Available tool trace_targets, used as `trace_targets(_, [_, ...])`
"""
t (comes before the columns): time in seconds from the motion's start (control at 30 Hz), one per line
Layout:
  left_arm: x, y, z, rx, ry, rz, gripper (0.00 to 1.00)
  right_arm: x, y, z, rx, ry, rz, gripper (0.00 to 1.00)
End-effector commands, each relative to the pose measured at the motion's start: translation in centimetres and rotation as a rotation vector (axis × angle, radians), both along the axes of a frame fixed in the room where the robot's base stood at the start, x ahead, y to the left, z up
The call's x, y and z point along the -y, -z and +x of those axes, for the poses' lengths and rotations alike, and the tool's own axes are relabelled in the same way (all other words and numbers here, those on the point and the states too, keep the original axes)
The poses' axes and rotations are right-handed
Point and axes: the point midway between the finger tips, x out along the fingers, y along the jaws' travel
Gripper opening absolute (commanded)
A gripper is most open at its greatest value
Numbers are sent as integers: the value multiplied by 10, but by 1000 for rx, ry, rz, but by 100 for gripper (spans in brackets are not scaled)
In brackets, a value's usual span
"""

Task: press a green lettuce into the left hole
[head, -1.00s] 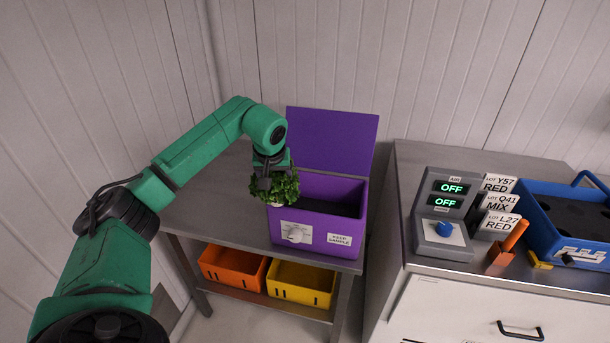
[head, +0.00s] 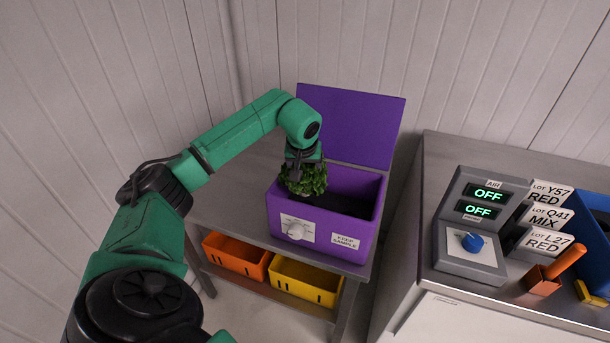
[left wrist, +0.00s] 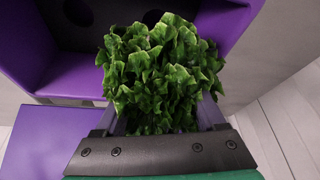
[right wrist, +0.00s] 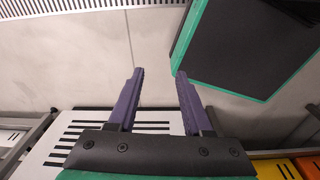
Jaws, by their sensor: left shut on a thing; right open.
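A leafy green lettuce (head: 308,183) is held in my left gripper (head: 301,160), over the left part of the open purple box (head: 340,240). It fills the middle of the left wrist view (left wrist: 160,75), in front of the jaws (left wrist: 165,110), whose tips it hides. A dark round hole (left wrist: 78,12) shows in the box at the top of the left wrist view, with another hole partly seen behind the leaves. I cannot tell whether the lettuce touches the box. My right gripper (right wrist: 155,75) is open and empty, seen only in the right wrist view.
The box's purple lid (head: 350,120) stands raised behind it. Orange (head: 235,255) and yellow (head: 305,280) bins sit on the shelf below. A grey control box (head: 470,255) with two OFF displays and lot cards stands on the right counter, beside a blue tray (head: 595,290).

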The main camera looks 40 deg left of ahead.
Motion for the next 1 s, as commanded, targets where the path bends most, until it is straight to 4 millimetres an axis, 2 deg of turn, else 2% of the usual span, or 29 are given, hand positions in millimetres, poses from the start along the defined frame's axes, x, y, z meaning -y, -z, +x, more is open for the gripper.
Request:
trace_targets(0.4, [1,53,0,-1,1,0,13,0,52,11,17,1,1,50])
trace_targets(0.63, [0,70,0,-2,1,1,13,0,58,11,17,0,1,50])
trace_targets(1.0, [0,70,0,-1,1,0,13,-1,57,10,16,0,1,50])
